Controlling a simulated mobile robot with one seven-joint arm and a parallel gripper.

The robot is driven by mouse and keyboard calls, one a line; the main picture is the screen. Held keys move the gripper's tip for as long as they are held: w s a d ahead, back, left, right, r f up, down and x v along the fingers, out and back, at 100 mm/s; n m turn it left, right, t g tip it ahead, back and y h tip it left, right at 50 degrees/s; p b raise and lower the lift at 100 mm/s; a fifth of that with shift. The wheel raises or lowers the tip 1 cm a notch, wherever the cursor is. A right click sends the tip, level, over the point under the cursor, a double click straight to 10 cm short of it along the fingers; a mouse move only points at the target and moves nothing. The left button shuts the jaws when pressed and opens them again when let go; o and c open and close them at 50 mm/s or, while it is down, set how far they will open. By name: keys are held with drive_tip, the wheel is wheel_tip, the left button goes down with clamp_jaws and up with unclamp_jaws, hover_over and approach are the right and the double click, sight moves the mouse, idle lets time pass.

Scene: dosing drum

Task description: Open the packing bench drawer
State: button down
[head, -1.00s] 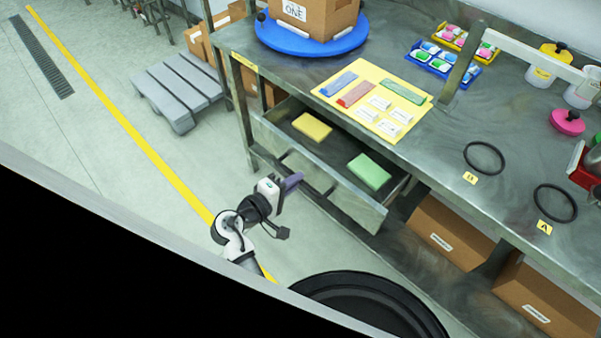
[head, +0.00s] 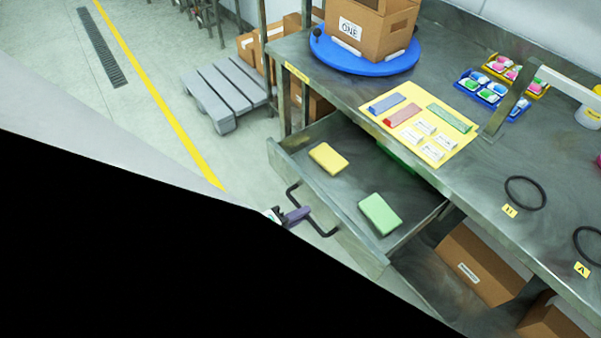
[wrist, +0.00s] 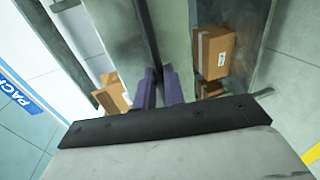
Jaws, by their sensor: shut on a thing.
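The packing bench drawer (head: 352,238) is a grey metal drawer under the left part of the bench. It stands well out from the bench, with its inside showing in the head view. Its dark bar handle (head: 325,232) is on the front panel. My gripper (head: 299,215) is at this handle, its purple fingers shut on the bar. In the wrist view the two purple fingers (wrist: 158,80) point at the drawer front; the grip itself is partly hidden there. A yellow block (head: 328,158) and a green block (head: 380,214) lie in the drawer.
The steel packing bench (head: 450,190) carries a carton (head: 375,35) on a blue turntable (head: 365,62), a yellow mat and small trays. Cartons (head: 485,270) stand below the bench. A grey pallet (head: 228,95) lies on the floor at left. A large black area hides the lower left.

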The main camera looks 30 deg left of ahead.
drive_tip(key=c, duration=1.5)
unclamp_jaws()
drive_tip(key=b+v, duration=0.2)
drive_tip(key=v, duration=1.1)
drive_tip(key=shift+s+a+r, duration=0.1)
drive_tip(key=shift+s, duration=0.3)
drive_tip(key=shift+w, duration=0.1)
